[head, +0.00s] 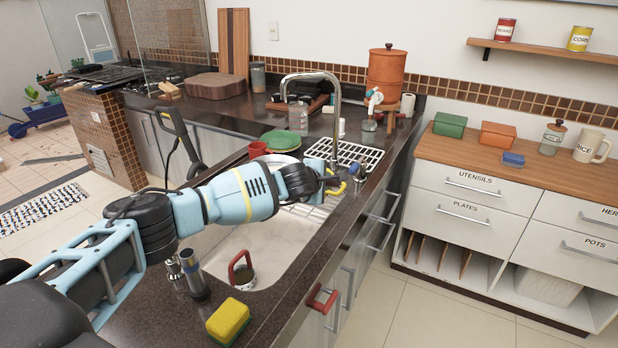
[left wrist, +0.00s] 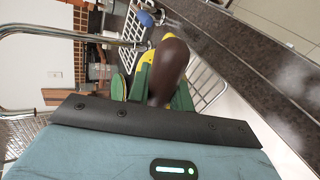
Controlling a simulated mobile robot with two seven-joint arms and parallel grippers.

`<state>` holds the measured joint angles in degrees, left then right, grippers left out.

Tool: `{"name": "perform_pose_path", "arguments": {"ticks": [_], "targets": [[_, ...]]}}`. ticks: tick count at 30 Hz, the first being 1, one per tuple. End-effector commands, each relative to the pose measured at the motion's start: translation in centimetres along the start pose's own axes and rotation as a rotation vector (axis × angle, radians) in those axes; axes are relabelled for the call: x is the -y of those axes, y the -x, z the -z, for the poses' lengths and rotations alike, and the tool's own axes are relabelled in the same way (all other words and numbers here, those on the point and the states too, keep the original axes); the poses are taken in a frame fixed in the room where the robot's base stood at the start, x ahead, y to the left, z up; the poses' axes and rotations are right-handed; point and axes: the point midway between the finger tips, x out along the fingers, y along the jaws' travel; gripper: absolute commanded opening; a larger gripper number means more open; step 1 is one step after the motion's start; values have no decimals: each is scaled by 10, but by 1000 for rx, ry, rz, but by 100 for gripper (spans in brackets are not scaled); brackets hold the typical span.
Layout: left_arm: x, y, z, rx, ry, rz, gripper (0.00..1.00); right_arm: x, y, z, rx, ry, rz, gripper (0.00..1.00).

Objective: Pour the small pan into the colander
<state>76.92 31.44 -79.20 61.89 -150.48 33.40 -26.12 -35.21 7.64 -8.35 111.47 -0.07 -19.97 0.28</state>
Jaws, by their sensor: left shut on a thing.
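My left gripper (head: 332,187) reaches over the far part of the sink (head: 215,250), near the tap. In the left wrist view its fingers are shut on a dark brown rounded thing (left wrist: 168,68), which looks like a handle. What it belongs to is hidden, so I cannot tell whether it is the small pan. A small light vessel (head: 243,275) with a red handle stands in the sink. I cannot make out the colander for certain. My right gripper is not in view.
A tall curved tap (head: 338,110) and a white rack (head: 357,156) are near the gripper. Green plates (head: 280,139) and a red mug (head: 257,150) stand behind my arm. A yellow-green sponge (head: 228,318) and a red loop (head: 321,298) are at the front counter.

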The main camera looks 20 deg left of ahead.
Motion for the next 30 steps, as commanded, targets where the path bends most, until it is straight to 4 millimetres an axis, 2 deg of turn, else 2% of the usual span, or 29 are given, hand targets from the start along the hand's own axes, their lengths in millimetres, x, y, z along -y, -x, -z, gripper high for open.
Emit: {"name": "perform_pose_path", "arguments": {"ticks": [1, 6, 17, 30], "targets": [[4, -1, 1, 13, 15, -19, 0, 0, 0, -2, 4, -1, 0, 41], [1, -1, 0, 39, 45, -73, 0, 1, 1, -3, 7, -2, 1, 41], [-2, 1, 0, 39, 44, -76, 0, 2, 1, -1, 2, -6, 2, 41], [-31, 18, -5, 39, 44, -76, 0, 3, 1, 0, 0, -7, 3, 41]]}}
